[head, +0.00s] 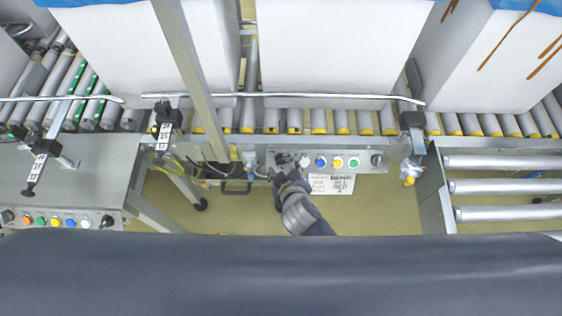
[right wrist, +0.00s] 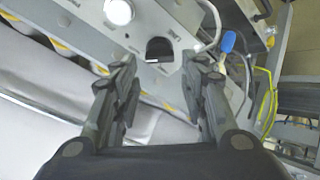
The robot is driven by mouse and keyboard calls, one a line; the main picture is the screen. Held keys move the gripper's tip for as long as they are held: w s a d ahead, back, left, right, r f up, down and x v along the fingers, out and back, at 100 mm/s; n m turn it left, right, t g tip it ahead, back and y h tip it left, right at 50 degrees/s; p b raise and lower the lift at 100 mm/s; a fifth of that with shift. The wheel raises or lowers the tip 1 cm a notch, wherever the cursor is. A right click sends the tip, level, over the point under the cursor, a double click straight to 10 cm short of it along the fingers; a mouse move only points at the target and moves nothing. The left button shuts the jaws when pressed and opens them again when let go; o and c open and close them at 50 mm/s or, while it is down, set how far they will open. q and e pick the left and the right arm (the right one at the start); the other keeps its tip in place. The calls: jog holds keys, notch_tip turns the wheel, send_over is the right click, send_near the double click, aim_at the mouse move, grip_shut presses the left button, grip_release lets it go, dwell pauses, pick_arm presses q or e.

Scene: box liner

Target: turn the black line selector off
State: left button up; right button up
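The black line selector (right wrist: 160,48) is a dark round knob with a pale mark, set in a grey panel with a "LINE" label beside it. In the right wrist view it sits just beyond and between my right fingertips, with space on both sides. My right gripper (right wrist: 165,65) is open and empty, its two dark fingers spread. In the head view my right gripper (head: 282,175) is at the left end of the control panel (head: 365,168), and hides part of that end. My left gripper is not in view.
The panel also has white, blue (head: 321,162), yellow (head: 338,162) and green (head: 354,162) buttons, and a black knob (head: 376,160) at its right end. A roller conveyor (head: 350,122) with large white boxes (head: 330,45) runs behind. Another button panel (head: 60,221) stands at left.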

aim_at(280, 161)
jog(key=shift+x, duration=2.3)
jog(key=c, duration=0.8)
